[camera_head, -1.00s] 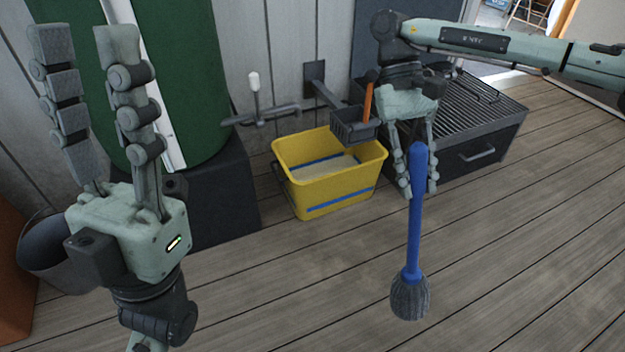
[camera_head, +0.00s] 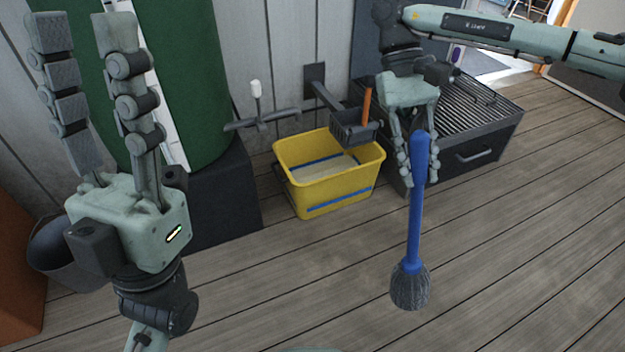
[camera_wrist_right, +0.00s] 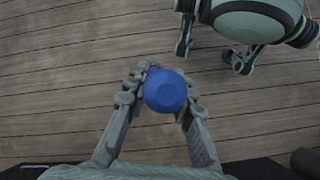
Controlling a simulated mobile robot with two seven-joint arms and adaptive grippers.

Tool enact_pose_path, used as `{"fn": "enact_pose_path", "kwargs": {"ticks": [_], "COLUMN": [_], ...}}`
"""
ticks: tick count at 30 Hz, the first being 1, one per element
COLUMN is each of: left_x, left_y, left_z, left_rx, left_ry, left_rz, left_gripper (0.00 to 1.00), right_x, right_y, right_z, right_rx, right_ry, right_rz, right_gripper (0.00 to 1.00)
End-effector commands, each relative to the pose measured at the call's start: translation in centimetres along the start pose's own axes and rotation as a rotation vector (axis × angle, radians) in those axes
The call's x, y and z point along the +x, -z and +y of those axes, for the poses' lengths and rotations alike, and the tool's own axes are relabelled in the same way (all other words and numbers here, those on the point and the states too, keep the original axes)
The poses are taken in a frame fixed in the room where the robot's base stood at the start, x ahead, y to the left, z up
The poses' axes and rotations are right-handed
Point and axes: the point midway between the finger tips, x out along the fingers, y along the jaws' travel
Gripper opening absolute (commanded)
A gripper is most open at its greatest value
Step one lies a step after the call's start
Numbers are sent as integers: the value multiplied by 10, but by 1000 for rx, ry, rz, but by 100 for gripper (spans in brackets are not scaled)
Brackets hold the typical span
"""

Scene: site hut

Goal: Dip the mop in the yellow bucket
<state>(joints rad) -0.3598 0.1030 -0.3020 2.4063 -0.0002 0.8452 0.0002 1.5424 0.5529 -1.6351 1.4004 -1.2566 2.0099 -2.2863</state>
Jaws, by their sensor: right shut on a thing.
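The mop (camera_head: 415,215) has a blue handle and a grey bristle head (camera_head: 410,286) that hangs down above the floor. My right gripper (camera_head: 414,178) is shut on the upper part of the handle, and the mop is nearly upright. In the right wrist view the blue handle end (camera_wrist_right: 165,91) sits between the fingers of my right gripper (camera_wrist_right: 162,98). The yellow bucket (camera_head: 345,193) stands on the floor to the left of the mop, apart from it, with something pale inside. My left gripper (camera_head: 92,95) is open and empty at the left, fingers pointing up.
A dark wringer-like basket (camera_head: 355,132) with an orange handle is at the bucket's back rim. A black grill-topped box (camera_head: 490,150) stands behind the right gripper. A green cylinder (camera_head: 200,90) on a dark block and a grey bin (camera_head: 50,250) are at the left. The front floor is clear.

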Motion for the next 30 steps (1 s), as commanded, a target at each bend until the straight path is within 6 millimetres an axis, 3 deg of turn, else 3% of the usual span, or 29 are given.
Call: {"fn": "enact_pose_path", "kwargs": {"ticks": [10,22,30], "left_x": [4,40,40], "left_y": [1,11,11], "left_z": [0,0,0], "left_rx": [0,0,0], "left_ry": [0,0,0], "left_rz": [0,0,0], "left_gripper": [40,40,40], "right_x": [-4,-33,-33], "right_y": [-3,-22,-22], "right_z": [1,6,6], "right_rx": [0,0,0], "right_ry": [0,0,0], "right_rz": [0,0,0], "right_gripper": [0,0,0]}}
